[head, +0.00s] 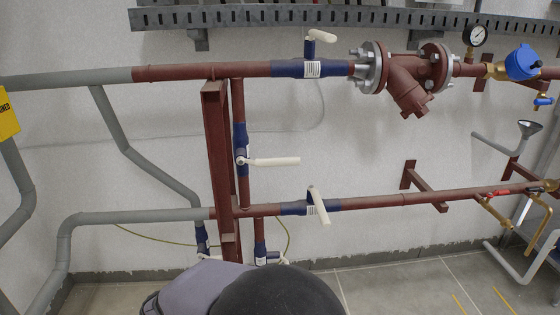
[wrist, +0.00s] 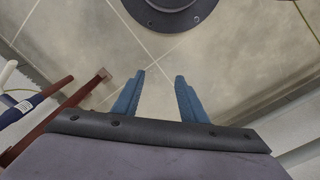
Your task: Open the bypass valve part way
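Several blue valves with cream levers sit on the red pipes in the head view. One valve (head: 241,140) is on the vertical pipe joining the upper and lower lines, and looks like the bypass valve. Its lever (head: 273,161) points right, about square to that pipe. A valve on the upper line (head: 290,68) has a raised lever (head: 320,36). A valve on the lower line (head: 293,208) has its lever (head: 318,205) lying across the pipe. My gripper (wrist: 159,78) is open and empty in the wrist view, its blue fingers apart over the floor. Its fingertips are not visible in the head view.
A red strainer (head: 410,84), pressure gauge (head: 476,36) and blue meter (head: 522,63) stand at upper right. A red upright post (head: 218,150) stands just left of the vertical pipe. Grey pipes (head: 120,130) run at left. My arm covers the bottom middle of the head view.

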